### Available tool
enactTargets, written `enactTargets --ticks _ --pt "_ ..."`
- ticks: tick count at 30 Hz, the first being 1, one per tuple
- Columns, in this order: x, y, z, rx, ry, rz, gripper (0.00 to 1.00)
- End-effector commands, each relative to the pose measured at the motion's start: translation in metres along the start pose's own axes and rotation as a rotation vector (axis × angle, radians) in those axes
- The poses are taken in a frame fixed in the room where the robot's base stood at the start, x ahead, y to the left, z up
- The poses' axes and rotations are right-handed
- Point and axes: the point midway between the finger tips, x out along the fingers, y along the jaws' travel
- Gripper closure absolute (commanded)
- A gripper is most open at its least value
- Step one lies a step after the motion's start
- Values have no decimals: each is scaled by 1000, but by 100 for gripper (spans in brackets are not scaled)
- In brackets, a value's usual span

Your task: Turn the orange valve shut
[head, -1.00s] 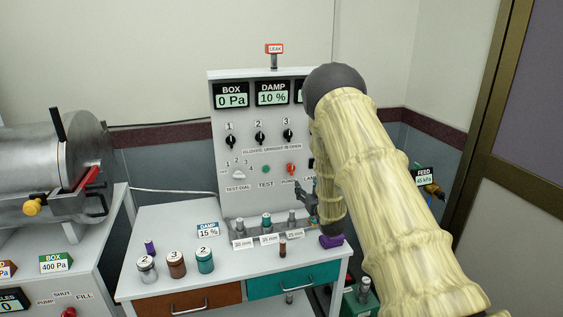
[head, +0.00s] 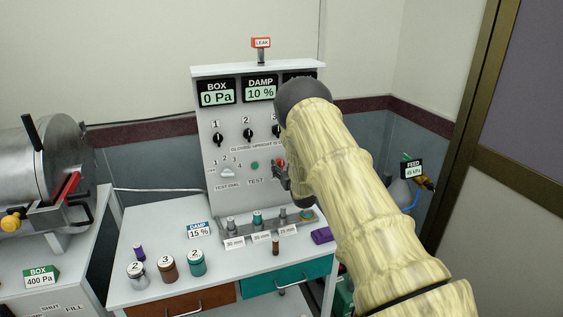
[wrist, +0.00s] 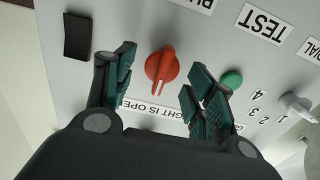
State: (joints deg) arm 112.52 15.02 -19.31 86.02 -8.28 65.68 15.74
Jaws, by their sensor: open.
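The orange knob (wrist: 162,66) is on the sloped grey panel, under a row of black knobs. In the upside-down wrist view its pale-marked ridge points down the picture, towards the "...GHT IS OPEN" label. In the head view the orange knob (head: 280,162) is partly covered by my gripper. My gripper (wrist: 159,74) is open and faces the panel, with one finger on each side of the orange knob. Gaps show between the fingers and the knob, so it is not gripped. The gripper is dark in the head view (head: 283,176), and my arm hides the panel's right part.
A green button (wrist: 231,79) sits close beside one finger, with a white test dial (wrist: 295,104) beyond. A black knob (head: 248,133) is above on the panel. Small vials in a rack (head: 258,222) stand below. A gauge marked FEED (head: 412,168) is at right.

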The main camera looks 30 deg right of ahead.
Motion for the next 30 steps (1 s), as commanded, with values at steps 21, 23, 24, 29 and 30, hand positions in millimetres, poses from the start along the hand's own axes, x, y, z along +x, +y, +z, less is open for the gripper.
enactTargets --ticks 21,23,24,29,30 --pt "20 2 0 1 0 2 67" --pt "20 2 0 1 0 2 78" --pt "20 2 0 1 0 2 85" --pt "20 2 0 -1 0 2 88" --pt "20 2 1 -4 0 2 88"
